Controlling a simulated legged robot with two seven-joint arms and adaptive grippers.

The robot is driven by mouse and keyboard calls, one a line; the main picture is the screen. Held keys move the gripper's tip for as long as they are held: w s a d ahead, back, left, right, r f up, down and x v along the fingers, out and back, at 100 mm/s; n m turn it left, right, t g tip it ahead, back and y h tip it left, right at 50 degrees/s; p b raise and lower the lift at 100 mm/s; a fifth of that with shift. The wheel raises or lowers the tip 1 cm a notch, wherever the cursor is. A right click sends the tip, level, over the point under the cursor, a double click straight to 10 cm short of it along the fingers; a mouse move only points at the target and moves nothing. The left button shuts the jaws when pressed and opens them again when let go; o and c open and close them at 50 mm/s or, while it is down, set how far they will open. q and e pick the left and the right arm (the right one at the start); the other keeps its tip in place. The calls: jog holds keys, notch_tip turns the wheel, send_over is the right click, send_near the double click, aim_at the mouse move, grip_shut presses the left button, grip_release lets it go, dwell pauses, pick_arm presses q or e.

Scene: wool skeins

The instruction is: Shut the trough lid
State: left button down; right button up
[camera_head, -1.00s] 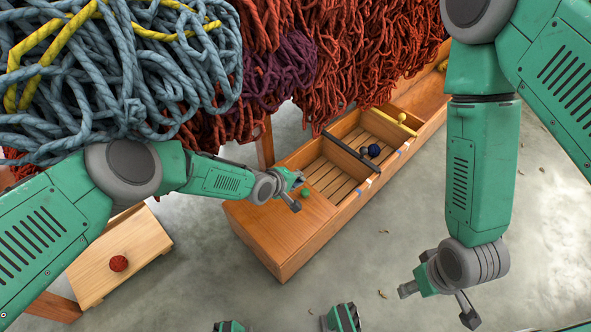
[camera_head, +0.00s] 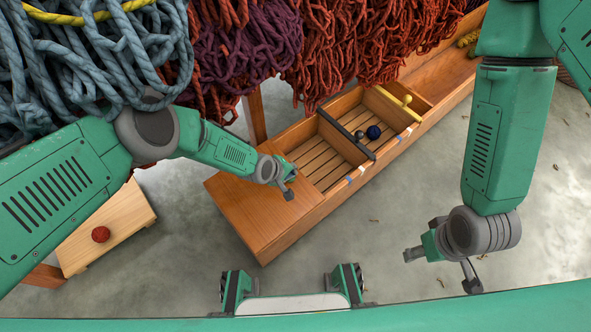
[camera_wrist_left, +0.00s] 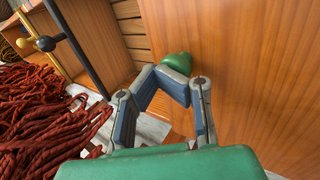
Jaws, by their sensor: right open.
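The trough (camera_head: 295,222) is a long orange-brown wooden box running from lower left to upper right in the head view. A flat wooden lid panel (camera_head: 250,207) covers its near-left end; the slatted part beyond it is uncovered. My left gripper (camera_head: 286,183) is at the panel's right edge. In the left wrist view, a green knob (camera_wrist_left: 178,62) lies just beyond its fingertips (camera_wrist_left: 160,78); I cannot tell whether they grip it. My right gripper (camera_head: 440,268) is open and empty above the floor, to the right of the trough.
A dark bar (camera_head: 345,136) crosses the trough, with a dark blue ball (camera_head: 374,132) beside it and a yellow-knobbed bar (camera_head: 407,101) farther along. Red wool (camera_head: 345,50) hangs over the far side.

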pick_arm(q)
jog(key=shift+s+d+f, duration=0.15)
dwell(0.4)
